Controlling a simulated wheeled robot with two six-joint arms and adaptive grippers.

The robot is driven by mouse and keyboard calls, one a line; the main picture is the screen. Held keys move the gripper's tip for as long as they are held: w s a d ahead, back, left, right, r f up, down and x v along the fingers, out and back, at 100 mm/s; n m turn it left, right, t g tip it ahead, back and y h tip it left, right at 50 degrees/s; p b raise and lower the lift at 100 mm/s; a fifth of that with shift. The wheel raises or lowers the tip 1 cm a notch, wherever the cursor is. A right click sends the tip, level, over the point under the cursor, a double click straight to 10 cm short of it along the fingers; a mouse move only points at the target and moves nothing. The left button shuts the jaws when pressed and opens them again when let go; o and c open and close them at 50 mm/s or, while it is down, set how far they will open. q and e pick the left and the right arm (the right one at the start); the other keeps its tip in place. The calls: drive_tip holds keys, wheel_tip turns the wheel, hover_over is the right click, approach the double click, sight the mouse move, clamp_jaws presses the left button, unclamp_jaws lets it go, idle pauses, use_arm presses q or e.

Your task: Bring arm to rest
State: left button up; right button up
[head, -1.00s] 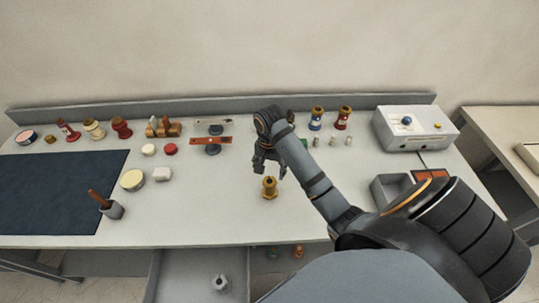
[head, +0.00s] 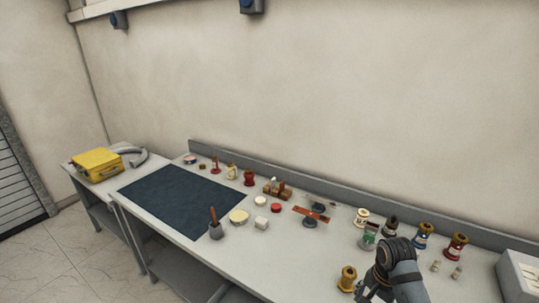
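My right arm (head: 408,278) comes in at the lower right of the head view, over the bench. My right gripper (head: 374,294) hangs at the bottom edge, just right of a brass-coloured bushing (head: 347,279) that stands upright on the bench. Its fingers look spread, with nothing seen between them, though their tips are partly cut off by the frame. My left arm and gripper are not in view.
The bench (head: 285,255) carries a dark mat (head: 180,200), a cup with a wooden handle (head: 215,230) and several spools, including a blue one (head: 423,235) and a red one (head: 456,246). A white device (head: 520,280) is at right. A yellow case (head: 97,164) sits on a side table.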

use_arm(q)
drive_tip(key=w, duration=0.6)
use_arm(e)
drive_tip(key=s+a+f+n+t, duration=0.1)
drive_tip(key=s+a+n+t, duration=0.1)
drive_tip(key=s+n, duration=0.45)
drive_tip(key=s+a+f+n+t, duration=0.1)
drive_tip(key=s+a+n+t, duration=0.1)
drive_tip(key=s+n, duration=0.4)
drive_tip(key=s+d+f+g+b, duration=0.1)
drive_tip(key=f+b, duration=0.1)
drive_tip(key=f, duration=0.9)
drive_tip(key=s+d+f+m+b, duration=0.1)
drive_tip(key=f+b, duration=0.2)
drive_tip(key=f, duration=0.9)
drive_tip(key=s+d+f+g+b, duration=0.1)
drive_tip(key=s+f+b, duration=0.1)
drive_tip(key=f, duration=0.9)
use_arm(q)
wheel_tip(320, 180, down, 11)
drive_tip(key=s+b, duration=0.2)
drive_tip(key=b, duration=0.2)
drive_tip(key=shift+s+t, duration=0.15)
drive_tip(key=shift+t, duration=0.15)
use_arm(e)
drive_tip(key=s+f, duration=1.7)
drive_tip(key=f, duration=0.2)
drive_tip(key=shift+s+d+f+g+h, duration=0.2)
drive_tip(key=shift+s+d+g+h, duration=0.05)
drive_tip(key=shift+d+g+h, duration=0.2)
